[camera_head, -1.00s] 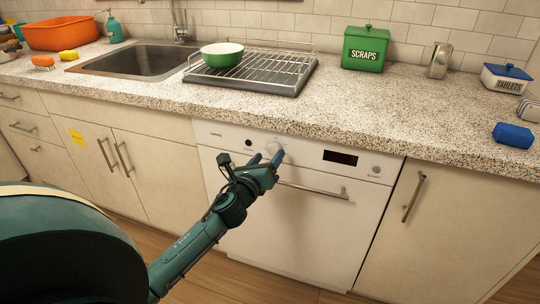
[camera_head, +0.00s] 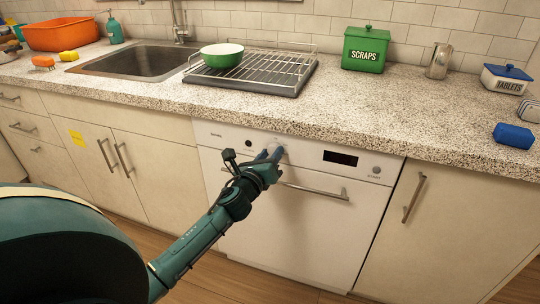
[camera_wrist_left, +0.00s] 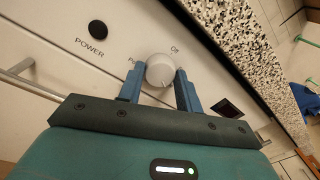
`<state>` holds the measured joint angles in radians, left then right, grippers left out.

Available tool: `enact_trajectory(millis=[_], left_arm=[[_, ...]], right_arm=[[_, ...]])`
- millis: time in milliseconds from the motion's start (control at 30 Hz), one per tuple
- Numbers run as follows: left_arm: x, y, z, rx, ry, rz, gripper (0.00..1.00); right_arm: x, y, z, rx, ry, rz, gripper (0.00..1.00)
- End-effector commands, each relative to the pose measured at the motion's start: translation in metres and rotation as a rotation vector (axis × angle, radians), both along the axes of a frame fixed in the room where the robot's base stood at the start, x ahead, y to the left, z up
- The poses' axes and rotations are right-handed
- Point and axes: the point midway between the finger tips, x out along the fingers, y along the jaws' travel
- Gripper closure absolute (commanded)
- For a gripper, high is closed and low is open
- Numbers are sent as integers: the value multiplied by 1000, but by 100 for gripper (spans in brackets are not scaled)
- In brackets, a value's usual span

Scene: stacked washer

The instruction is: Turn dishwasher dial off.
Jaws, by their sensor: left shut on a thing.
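The white dishwasher (camera_head: 300,222) is under the counter, with its door closed. Its round white dial (camera_wrist_left: 160,70) sits on the control panel, between the blue fingers of my left gripper (camera_wrist_left: 160,90) in the left wrist view. My left gripper (camera_head: 268,156) is at the panel in the head view and is shut on the dial. The fingers hide much of the dial there. A short mark shows on the dial face, and lettering beside it is partly covered. My right gripper is not in view.
A black power button (camera_wrist_left: 97,29) is beside the dial. A dark display (camera_head: 340,158) and a bar handle (camera_head: 313,190) are also on the dishwasher front. The speckled counter edge (camera_head: 300,133) overhangs just above the panel.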

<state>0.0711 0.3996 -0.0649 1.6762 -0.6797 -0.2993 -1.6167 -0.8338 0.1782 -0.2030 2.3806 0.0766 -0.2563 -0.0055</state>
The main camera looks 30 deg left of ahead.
Motion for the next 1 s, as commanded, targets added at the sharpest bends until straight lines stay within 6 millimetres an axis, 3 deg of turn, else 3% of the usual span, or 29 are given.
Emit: enact_trajectory(millis=[467, 1000], left_arm=[[0, 0, -1, -77, -17, 0, 88], [0, -1, -2, -526, -126, 0, 88]], right_arm=[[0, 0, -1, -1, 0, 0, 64], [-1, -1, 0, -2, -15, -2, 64]])
